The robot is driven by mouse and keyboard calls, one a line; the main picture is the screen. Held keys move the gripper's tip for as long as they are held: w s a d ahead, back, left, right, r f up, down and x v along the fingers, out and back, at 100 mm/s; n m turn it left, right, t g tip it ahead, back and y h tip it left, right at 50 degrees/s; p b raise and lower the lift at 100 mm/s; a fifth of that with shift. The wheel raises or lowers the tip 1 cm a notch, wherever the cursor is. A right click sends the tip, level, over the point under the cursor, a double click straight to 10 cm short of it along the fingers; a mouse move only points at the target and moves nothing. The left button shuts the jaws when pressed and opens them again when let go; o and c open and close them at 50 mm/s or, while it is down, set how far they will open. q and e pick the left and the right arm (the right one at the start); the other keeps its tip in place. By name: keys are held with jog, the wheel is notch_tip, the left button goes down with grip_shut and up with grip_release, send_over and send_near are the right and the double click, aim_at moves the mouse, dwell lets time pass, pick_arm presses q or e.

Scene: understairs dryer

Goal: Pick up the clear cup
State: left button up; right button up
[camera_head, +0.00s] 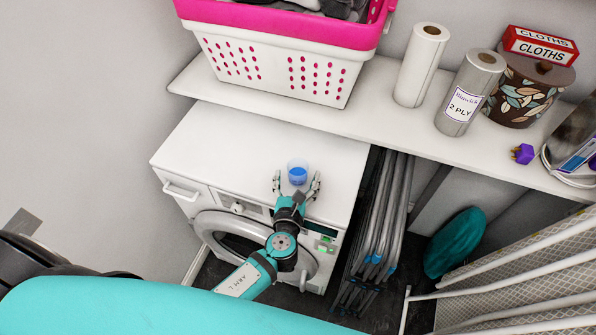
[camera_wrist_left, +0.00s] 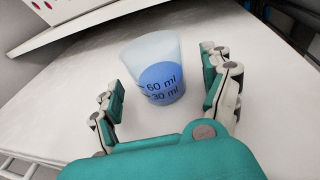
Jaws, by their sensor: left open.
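The clear cup (camera_head: 297,172) stands upright on top of the white dryer, near its front edge. It holds blue liquid or has a blue lower part. In the left wrist view the cup (camera_wrist_left: 157,72) shows 60 ml and 30 ml marks. My right gripper is not in view.
The white dryer (camera_head: 230,145) has a clear top around the cup. A shelf (camera_head: 385,122) behind it holds a pink and white laundry basket (camera_head: 275,65), paper rolls (camera_head: 422,65) and a patterned bin (camera_head: 525,90). Folded metal poles (camera_head: 380,225) stand right of the dryer.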

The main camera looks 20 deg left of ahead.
pick_arm(q)
jog(key=shift+c, duration=0.4)
jog(key=c, duration=1.1)
jog(key=shift+c, duration=0.6)
jog(key=shift+r, duration=0.25)
